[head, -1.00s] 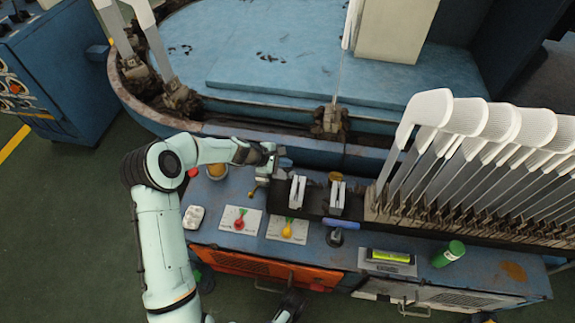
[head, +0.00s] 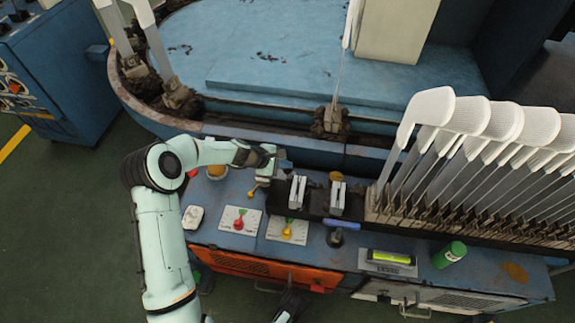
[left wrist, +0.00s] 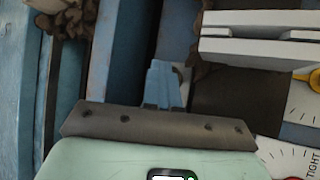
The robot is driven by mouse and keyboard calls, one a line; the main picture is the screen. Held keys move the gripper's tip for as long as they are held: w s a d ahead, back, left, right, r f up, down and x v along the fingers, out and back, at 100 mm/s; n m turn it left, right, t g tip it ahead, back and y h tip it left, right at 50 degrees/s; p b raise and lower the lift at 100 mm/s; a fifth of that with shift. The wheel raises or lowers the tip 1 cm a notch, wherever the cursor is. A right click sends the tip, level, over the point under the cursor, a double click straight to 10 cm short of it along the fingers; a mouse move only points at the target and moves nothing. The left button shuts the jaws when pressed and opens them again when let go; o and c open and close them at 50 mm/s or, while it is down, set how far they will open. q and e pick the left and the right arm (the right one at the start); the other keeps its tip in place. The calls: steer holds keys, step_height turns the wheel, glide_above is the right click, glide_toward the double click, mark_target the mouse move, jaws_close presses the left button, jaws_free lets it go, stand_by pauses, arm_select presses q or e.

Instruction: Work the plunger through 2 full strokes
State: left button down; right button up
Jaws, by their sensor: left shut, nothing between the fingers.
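My left gripper (head: 284,163) is shut and empty, just above the far edge of the bench beside the black rail. In the left wrist view its blue-grey fingers (left wrist: 163,85) are together with nothing between them. A small brass piece (head: 256,188) stands on the bench just below the gripper, apart from it. A black knob (head: 335,239) stands near a blue handle (head: 342,225) in front of the rail. I cannot tell which part is the plunger; it may be hidden by my gripper.
Two pale upright clamp blocks (head: 297,192) stand on the rail right of the gripper. Two dial plates (head: 240,220) with red and yellow pointers lie in front. Many white sock forms (head: 430,105) stand at right. A green can (head: 449,255) is at front right.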

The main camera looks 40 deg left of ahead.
mark_target(285, 170)
arm_select(q)
steer(key=shift+s+f, duration=0.3)
steer(key=shift+f, duration=0.4)
stand_by(0.3)
steer(key=shift+r, duration=0.1)
steer(key=shift+w+r+p, duration=0.15)
steer(key=shift+r+p, duration=0.55)
steer(key=shift+r, duration=0.2)
steer(key=shift+r+p, duration=0.45)
steer(key=shift+r, duration=0.25)
steer(key=shift+w+r, duration=0.1)
step_height(285, 170, up, 5)
steer(key=p, duration=0.3)
steer(key=shift+p, duration=0.35)
